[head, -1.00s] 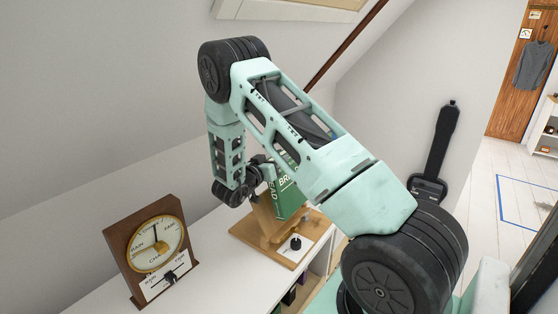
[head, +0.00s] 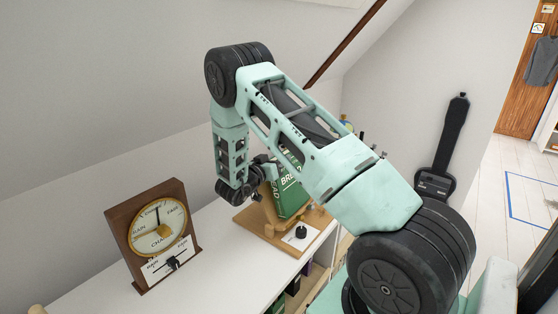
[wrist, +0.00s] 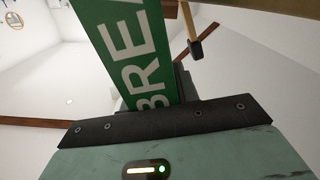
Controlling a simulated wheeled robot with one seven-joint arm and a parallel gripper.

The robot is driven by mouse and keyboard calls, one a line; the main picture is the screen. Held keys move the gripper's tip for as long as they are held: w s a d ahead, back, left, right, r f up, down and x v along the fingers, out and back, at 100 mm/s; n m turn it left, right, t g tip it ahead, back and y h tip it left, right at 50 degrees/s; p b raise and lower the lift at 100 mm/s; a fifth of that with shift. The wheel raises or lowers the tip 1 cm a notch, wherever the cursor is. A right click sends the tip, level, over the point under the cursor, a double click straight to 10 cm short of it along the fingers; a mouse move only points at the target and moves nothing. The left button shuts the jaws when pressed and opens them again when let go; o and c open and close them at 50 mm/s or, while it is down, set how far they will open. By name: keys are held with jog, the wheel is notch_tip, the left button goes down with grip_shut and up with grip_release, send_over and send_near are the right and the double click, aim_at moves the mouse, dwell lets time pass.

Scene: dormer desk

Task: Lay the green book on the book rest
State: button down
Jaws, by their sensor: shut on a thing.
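The green book (head: 291,192) with white lettering stands steeply tilted at the wooden book rest (head: 246,218), in the head view. My gripper (head: 264,170) is shut on the book's upper part, partly hidden by my arm. The wrist view shows the green cover (wrist: 137,45) with large white letters rising from the dark jaw. The book's lower edge is close to the rest; whether it bears on it I cannot tell. My forearm hides the book's right side and part of the rest.
A brown barometer-like dial (head: 155,232) stands left on the white desk (head: 215,255). A white card with a black knob (head: 300,232) is at the rest's front. Shelf compartments lie below the desk's front edge. A sloped wall rises behind.

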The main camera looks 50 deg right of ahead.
jog(key=c, duration=1)
grip_release()
jog(key=shift+o, duration=0.2)
jog(key=shift+a, duration=0.2)
jog(key=s+a+b, duration=0.1)
jog(key=a+b, duration=0.4)
jog(key=a, duration=1.2)
jog(key=shift+s, duration=0.15)
